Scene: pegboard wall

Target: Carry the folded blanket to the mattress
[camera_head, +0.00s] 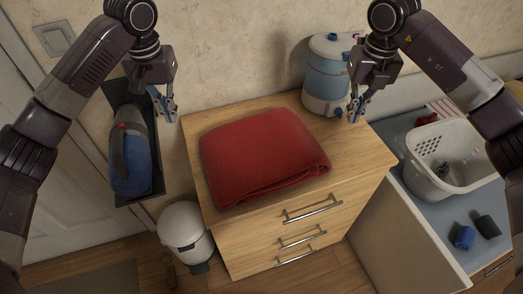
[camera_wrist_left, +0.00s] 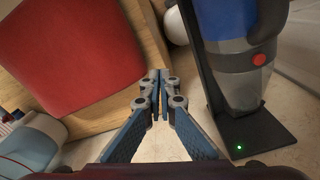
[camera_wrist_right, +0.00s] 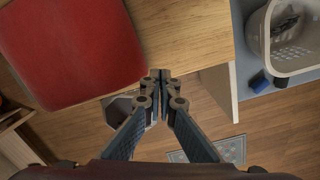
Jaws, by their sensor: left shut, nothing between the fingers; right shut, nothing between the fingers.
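A folded red blanket (camera_head: 262,155) lies flat on top of a wooden chest of drawers (camera_head: 366,158). The blanket also shows at the upper left of the left wrist view (camera_wrist_left: 70,45) and of the right wrist view (camera_wrist_right: 65,50). My left gripper (camera_head: 170,112) is shut and empty, above and to the left of the blanket. My right gripper (camera_head: 354,113) is shut and empty, above and to the right of the blanket. Neither gripper touches the blanket. No mattress can be made out in these views.
A blue and white canister (camera_head: 327,75) stands at the chest's back right corner. A blue handheld vacuum (camera_head: 130,155) sits in a dark wall holder at left. A white bin (camera_head: 184,232) stands on the floor. A light basket (camera_head: 455,155) and small dark items rest on the right-hand surface.

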